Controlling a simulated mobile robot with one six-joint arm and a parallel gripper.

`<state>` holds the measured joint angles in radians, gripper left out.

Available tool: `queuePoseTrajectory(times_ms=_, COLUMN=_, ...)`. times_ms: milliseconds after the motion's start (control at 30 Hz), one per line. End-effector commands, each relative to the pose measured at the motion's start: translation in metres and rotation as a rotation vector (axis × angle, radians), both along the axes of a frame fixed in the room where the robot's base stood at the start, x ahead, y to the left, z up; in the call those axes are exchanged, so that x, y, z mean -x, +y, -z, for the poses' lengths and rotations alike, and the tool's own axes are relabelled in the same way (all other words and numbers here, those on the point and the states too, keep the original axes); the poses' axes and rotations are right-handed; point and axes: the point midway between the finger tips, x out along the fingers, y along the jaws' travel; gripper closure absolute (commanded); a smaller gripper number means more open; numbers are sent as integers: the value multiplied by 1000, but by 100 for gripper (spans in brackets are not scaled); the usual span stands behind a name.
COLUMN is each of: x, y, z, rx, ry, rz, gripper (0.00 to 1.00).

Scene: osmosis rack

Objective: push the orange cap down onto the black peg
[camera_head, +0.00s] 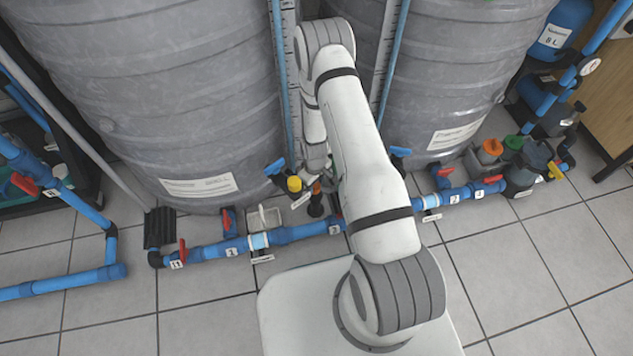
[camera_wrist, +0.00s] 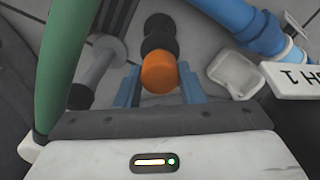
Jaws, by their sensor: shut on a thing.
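The orange cap (camera_wrist: 159,73) sits between the two blue fingers of my gripper (camera_wrist: 160,88) in the wrist view, and the gripper is shut on it. The black peg (camera_wrist: 159,34) lies directly beyond the cap, roughly in line with it. I cannot tell whether the cap touches the peg or is seated on it. In the head view a small part of the orange cap (camera_head: 316,187) shows beside my arm, just above the black peg (camera_head: 316,208). My arm hides most of the gripper there.
A yellow-topped part (camera_head: 294,184) stands close left of the cap. Blue pipes (camera_head: 300,232) with red valve handles run in front of two large grey tanks (camera_head: 150,90). The wrist view shows a green cylinder (camera_wrist: 65,65) at left and a pale open box (camera_wrist: 232,75) at right.

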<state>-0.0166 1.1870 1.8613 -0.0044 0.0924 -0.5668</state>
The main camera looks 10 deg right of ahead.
Motion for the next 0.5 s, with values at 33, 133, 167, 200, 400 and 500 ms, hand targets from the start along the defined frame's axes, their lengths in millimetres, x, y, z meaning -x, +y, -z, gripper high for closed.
queuePoseTrajectory(times_ms=33, x=0, y=0, z=8, rx=0, ry=0, rz=0, gripper=85)
queuePoseTrajectory(times_ms=133, x=0, y=0, z=15, rx=0, ry=0, rz=0, gripper=85)
queuePoseTrajectory(times_ms=167, x=0, y=0, z=16, rx=0, ry=0, rz=0, gripper=85)
queuePoseTrajectory(times_ms=200, x=0, y=0, z=18, rx=0, ry=0, rz=-1, gripper=85)
queuePoseTrajectory(times_ms=400, x=0, y=0, z=19, rx=0, ry=0, rz=-1, gripper=85)
queuePoseTrajectory(times_ms=500, x=0, y=0, z=19, rx=0, ry=0, rz=-1, gripper=85)
